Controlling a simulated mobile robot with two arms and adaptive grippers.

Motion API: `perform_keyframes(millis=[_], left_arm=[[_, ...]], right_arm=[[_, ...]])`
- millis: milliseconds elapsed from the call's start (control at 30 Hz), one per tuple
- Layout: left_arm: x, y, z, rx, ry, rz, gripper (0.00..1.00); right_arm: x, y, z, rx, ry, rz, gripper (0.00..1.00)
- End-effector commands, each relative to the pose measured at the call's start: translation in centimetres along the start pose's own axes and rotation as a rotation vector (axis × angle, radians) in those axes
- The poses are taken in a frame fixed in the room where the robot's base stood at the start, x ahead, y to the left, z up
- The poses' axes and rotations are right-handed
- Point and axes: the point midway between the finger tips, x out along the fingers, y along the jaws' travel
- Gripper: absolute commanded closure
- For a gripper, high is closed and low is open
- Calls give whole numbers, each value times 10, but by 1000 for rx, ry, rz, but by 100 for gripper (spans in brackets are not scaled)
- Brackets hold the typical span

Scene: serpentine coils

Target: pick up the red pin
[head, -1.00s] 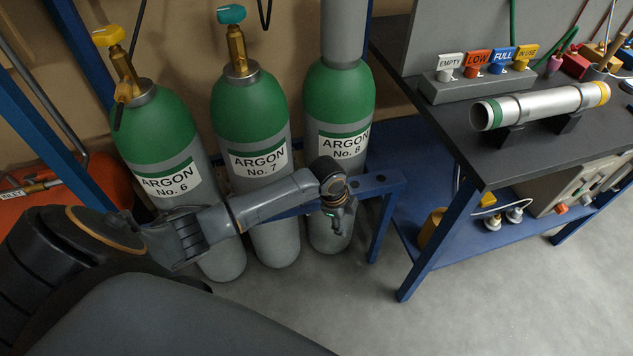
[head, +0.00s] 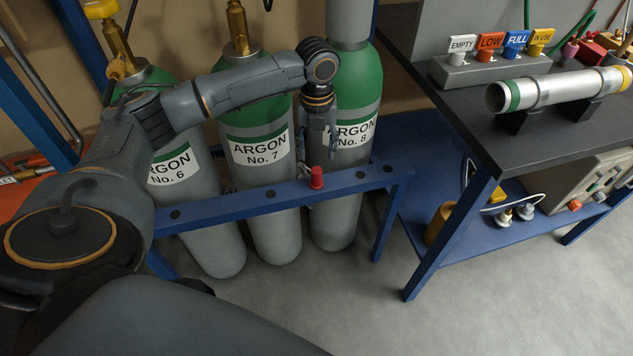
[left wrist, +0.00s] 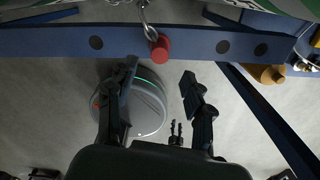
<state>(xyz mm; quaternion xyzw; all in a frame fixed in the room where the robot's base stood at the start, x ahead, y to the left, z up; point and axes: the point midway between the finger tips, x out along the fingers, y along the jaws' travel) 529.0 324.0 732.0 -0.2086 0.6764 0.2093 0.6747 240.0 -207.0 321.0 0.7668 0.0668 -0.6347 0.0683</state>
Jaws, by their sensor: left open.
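The red pin (head: 317,177) stands upright in the blue rail (head: 237,203) in front of the cylinders. In the left wrist view the red pin (left wrist: 160,48) is just beyond the fingertips, and a metal ring and chain (left wrist: 147,18) hang at it. My left gripper (head: 322,152) points down above and slightly behind the pin in the head view, apart from it. Its two fingers (left wrist: 158,82) are spread with nothing between them. My right gripper cannot be made out.
Argon cylinders No. 6 (head: 205,220), No. 7 (head: 268,225) and No. 8 (head: 335,215) stand behind the rail. A blue-legged bench (head: 560,140) with a metal tube (head: 560,88) is at the right.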

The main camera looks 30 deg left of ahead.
Motion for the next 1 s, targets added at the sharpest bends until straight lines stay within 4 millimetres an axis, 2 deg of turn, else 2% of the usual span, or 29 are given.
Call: perform_keyframes(millis=[33,100,367,633,767,967,1000], left_arm=[[12,0,0,0,2,2,48],[22,0,0,-1,1,1,48],[42,0,0,-1,0,0,48],[80,0,-1,-1,0,-1,48],[87,1,0,-1,-1,-1,48],[86,1,0,-1,-2,-1,48],[86,1,0,-1,-2,-1,54]], right_arm=[[-2,0,-4,1,4,1,60],[-8,1,-9,1,8,1,60],[-18,2,-19,3,15,2,60],[-43,3,-38,6,33,4,60],[-49,3,-42,7,35,5,60],[-50,3,-42,7,34,5,60],[-50,3,-42,7,34,5,60]])
